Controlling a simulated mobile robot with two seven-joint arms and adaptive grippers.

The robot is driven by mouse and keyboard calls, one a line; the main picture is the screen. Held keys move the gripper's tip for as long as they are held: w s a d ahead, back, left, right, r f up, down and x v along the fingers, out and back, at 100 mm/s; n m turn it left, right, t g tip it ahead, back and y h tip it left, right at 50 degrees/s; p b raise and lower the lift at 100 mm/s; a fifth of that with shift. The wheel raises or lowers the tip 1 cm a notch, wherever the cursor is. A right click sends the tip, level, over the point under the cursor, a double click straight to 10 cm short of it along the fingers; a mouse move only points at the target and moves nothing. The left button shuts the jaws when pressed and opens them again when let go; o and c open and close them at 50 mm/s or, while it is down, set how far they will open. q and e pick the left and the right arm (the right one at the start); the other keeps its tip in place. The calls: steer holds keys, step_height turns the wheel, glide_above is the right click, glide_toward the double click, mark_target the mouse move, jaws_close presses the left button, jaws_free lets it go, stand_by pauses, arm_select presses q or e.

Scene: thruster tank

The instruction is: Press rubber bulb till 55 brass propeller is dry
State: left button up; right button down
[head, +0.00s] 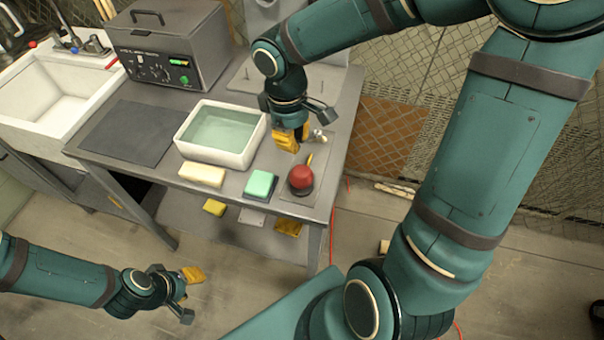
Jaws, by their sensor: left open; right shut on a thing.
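A red rounded bulb (301,177) sits on a dark base at the front right of the grey bench. It looks like the rubber bulb. My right gripper (290,138) has yellow fingertips and is just behind the bulb, apart from it. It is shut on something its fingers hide. A small pale metallic part (320,136) shows beside its fingers; I cannot tell whether it is the brass propeller. No propeller can be made out clearly. My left gripper (187,292) is open and empty, low over the floor in front of the bench.
A white basin of greenish water (180,147) stands left of my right gripper. A cream block (201,174) and a green-topped sponge (260,185) lie along the front edge. A grey control box (178,50) stands behind a dark mat (128,134). A sink (16,103) is at left.

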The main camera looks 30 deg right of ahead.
mark_target(299, 169)
steer(key=shift+s, duration=0.15)
steer(key=shift+f, duration=0.15)
steer(key=shift+d+f+b, duration=0.1)
steer(key=shift+f+b, duration=0.35)
steer(key=f+b, duration=0.2)
steer(key=f, duration=0.1)
steer(key=f+b, duration=0.2)
steer(key=shift+s+d, duration=0.1)
steer(key=shift+s, duration=0.15)
steer(key=shift+f+b, duration=0.45)
steer(key=shift+b, duration=0.05)
